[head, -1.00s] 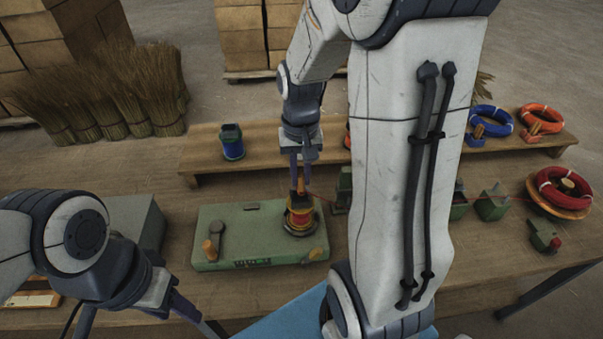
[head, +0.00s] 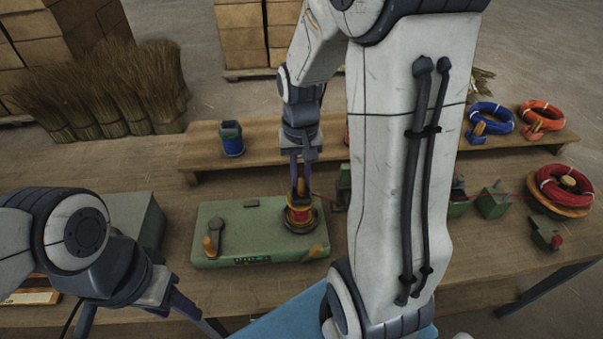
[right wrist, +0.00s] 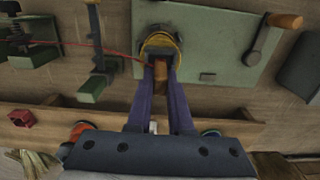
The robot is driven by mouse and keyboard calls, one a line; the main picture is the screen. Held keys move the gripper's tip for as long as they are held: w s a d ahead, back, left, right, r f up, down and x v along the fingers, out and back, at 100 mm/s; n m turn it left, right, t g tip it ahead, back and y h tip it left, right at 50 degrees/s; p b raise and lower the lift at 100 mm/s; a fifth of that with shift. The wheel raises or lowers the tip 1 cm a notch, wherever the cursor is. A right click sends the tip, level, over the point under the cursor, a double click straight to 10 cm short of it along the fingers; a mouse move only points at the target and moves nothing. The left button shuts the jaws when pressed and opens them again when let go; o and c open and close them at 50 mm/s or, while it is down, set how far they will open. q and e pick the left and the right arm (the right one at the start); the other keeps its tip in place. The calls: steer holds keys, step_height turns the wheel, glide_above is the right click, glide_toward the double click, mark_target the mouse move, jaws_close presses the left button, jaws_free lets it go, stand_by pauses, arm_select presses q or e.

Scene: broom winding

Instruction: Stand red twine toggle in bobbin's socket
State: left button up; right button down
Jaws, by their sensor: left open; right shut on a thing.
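The bobbin (head: 300,218), with red twine around it and a yellowish rim, stands upright on the green winder base (head: 235,220). My right gripper (head: 300,178) points down over it, shut on the orange-brown wooden toggle (head: 300,187). In the right wrist view the toggle (right wrist: 161,70) sits between the fingertips, at the edge of the bobbin's top (right wrist: 160,42). The fingers hide the socket, so I cannot tell whether the toggle is in it. Red twine (right wrist: 105,50) runs from the left to the bobbin. My left gripper (head: 145,328) is open and empty at the lower left, partly cut off.
A crank with a wooden knob (head: 210,245) stands on the base's left. Green guides (head: 493,202) and a red twine coil (head: 565,186) are to the right. A raised shelf behind holds a blue spool (head: 231,140). A grey box (head: 135,222) stands at left.

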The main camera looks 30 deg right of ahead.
steer(key=shift+f+b, duration=0.5)
steer(key=shift+f, duration=0.5)
steer(key=c, duration=0.7)
jaws_free()
steer(key=shift+c, duration=0.2)
steer(key=shift+r, duration=0.1)
step_height(320, 180, up, 10)
steer(key=shift+r, duration=0.2)
